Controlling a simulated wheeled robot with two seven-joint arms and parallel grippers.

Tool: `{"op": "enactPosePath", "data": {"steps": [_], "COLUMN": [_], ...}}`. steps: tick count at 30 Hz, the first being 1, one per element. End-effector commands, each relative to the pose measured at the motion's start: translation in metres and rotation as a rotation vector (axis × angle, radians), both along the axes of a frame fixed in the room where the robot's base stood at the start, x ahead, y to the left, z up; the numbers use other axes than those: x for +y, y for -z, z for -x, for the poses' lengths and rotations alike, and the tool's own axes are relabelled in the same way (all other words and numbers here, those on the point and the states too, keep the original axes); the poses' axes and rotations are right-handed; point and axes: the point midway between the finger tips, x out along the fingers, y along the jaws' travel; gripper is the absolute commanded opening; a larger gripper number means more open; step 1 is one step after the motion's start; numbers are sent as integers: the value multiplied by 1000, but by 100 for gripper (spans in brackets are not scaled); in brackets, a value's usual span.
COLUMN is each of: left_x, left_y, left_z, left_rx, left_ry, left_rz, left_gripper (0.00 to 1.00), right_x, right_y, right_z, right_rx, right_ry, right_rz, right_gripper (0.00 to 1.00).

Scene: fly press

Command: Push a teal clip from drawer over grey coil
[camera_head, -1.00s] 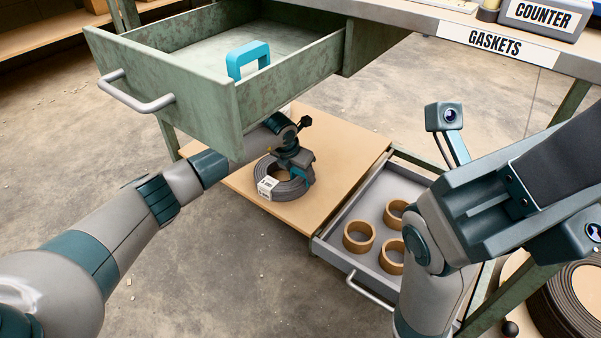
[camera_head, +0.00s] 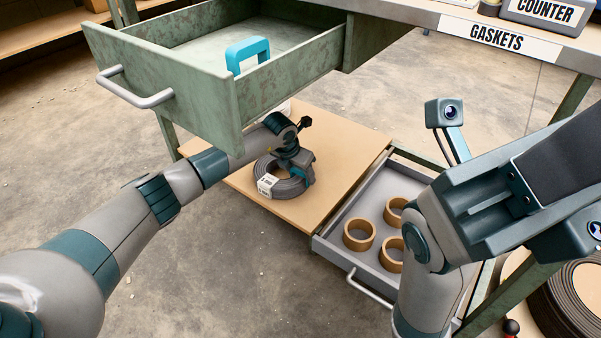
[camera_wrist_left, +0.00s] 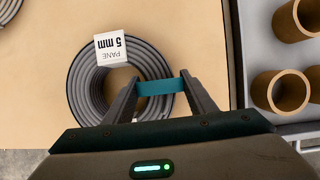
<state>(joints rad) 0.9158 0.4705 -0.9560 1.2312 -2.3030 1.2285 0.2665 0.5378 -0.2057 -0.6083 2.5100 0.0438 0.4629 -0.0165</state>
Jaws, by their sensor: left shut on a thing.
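The grey coil (camera_head: 265,191) lies flat on a tan board, with a white label reading "PANE 5 mm". It also shows in the left wrist view (camera_wrist_left: 84,85). My left gripper (camera_wrist_left: 160,79) is shut on a teal clip (camera_wrist_left: 157,87), seen as a band spanning the coil's right-hand ring. Whether the clip is fully seated is hidden. In the head view my left gripper (camera_head: 299,168) is at the coil's right side. Another teal clip (camera_head: 236,53) stands in the open green drawer (camera_head: 190,103). My right gripper's fingers do not show.
The tan board (camera_head: 340,155) has free room right of the coil. A grey drawer (camera_head: 335,245) with several tan rings (camera_head: 358,236) is beside it. The green drawer overhangs my left forearm closely. A bench with a GASKETS label (camera_head: 497,38) is behind.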

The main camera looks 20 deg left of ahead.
Motion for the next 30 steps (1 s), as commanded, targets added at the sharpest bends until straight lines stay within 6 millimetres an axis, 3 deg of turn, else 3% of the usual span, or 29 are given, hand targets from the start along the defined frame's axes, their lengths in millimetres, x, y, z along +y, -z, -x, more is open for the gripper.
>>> {"op": "enactPosePath", "data": {"steps": [30], "left_x": [0], "left_y": [13], "left_z": [0], "left_rx": [0], "left_ry": [0], "left_rz": [0], "left_gripper": [30], "right_x": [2], "right_y": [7], "right_z": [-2], "right_rx": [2], "right_ry": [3], "right_rz": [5], "right_gripper": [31]}}
